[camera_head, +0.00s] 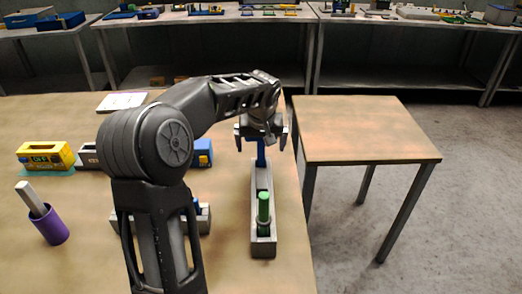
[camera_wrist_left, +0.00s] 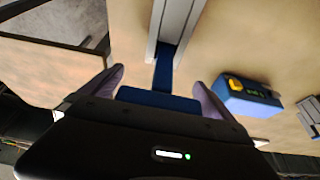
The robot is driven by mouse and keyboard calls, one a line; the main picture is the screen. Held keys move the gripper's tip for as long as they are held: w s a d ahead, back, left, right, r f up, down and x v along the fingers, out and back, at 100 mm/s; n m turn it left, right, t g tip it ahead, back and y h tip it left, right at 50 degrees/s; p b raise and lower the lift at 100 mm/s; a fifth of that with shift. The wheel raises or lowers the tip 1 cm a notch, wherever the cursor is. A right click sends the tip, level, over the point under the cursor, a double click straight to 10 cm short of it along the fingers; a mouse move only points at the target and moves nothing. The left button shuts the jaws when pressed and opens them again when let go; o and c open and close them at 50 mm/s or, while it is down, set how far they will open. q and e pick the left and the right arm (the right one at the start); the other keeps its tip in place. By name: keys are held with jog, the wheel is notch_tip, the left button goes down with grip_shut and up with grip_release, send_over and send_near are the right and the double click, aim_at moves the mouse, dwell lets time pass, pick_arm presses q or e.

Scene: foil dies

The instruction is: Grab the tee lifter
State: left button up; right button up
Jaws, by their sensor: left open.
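The tee lifter looks to be the blue T-shaped tool (camera_head: 260,158), whose stem stands at the far end of a long grey holder (camera_head: 263,247). In the left wrist view its blue crossbar (camera_wrist_left: 158,99) lies between the fingers, with the stem running to the grey holder (camera_wrist_left: 177,25). My left gripper (camera_head: 261,140) is open above the far end of the holder, one finger on each side of the tool. The gripper hides the tool's top in the head view. My right gripper is not in view.
A green cylinder (camera_head: 263,208) stands in the holder's near part. A blue device (camera_wrist_left: 250,97) lies beside the holder. A yellow device (camera_head: 45,154) and a purple cup (camera_head: 48,227) are at the left. A small side table (camera_head: 365,130) to the right is bare.

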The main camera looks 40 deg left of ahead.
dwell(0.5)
pick_arm(q)
jog(key=shift+r, duration=0.1)
jog(key=c, duration=1.9)
jog(key=shift+r, duration=0.1)
notch_tip(320, 180, up, 10)
jog(key=shift+f, duration=0.1)
